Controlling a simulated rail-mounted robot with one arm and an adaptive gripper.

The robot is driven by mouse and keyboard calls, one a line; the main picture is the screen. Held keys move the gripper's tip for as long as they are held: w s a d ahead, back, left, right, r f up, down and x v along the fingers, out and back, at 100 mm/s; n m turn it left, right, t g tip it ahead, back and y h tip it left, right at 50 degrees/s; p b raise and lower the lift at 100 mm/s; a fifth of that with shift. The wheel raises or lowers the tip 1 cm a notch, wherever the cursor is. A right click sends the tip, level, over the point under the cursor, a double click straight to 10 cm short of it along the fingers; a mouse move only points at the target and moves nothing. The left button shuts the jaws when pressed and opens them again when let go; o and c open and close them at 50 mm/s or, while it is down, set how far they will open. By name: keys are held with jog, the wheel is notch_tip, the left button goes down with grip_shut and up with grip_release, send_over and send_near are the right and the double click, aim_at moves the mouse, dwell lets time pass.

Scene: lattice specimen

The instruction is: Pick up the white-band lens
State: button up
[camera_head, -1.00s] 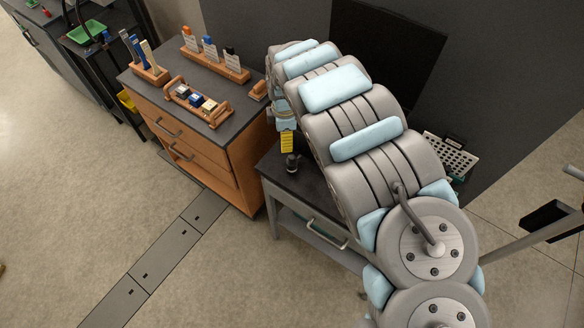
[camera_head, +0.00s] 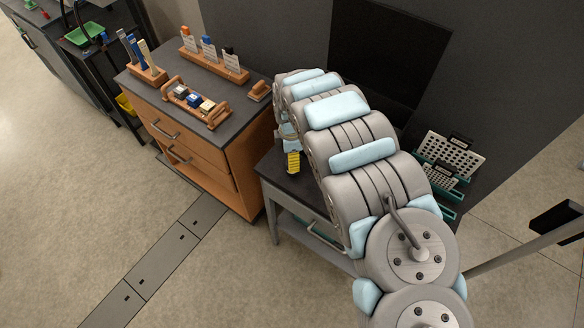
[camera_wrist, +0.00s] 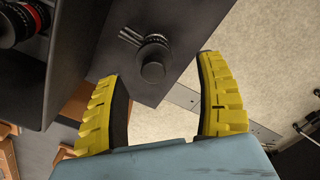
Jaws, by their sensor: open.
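A dark, round, knobbed lens-like object (camera_wrist: 153,66) stands on the dark top of a small grey table (camera_wrist: 115,55). It shows between the fingers in the wrist view; I cannot make out a white band on it. Pale stripes lie just left of it. My gripper (camera_wrist: 162,72) is open, with one yellow finger to the left and one to the right below the object, apart from it. In the head view a yellow finger (camera_head: 293,162) shows low over the table; the object is hidden there.
A dark housing with a red-ringed cylinder (camera_wrist: 18,22) is close at upper left in the wrist view. An orange cabinet (camera_head: 235,150) with a wooden tray (camera_head: 216,119) stands left of the table. Perforated plates (camera_head: 450,155) stand to the right.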

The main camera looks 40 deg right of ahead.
notch_tip(320, 180, down, 2)
jog(key=shift+f, duration=0.35)
jog(key=shift+f, duration=0.1)
jog(key=shift+w+f, duration=0.1)
jog(key=shift+f, duration=0.8)
jog(key=shift+w+d+f, duration=0.1)
jog(key=shift+w+f, duration=0.1)
jog(key=shift+f, duration=1.4)
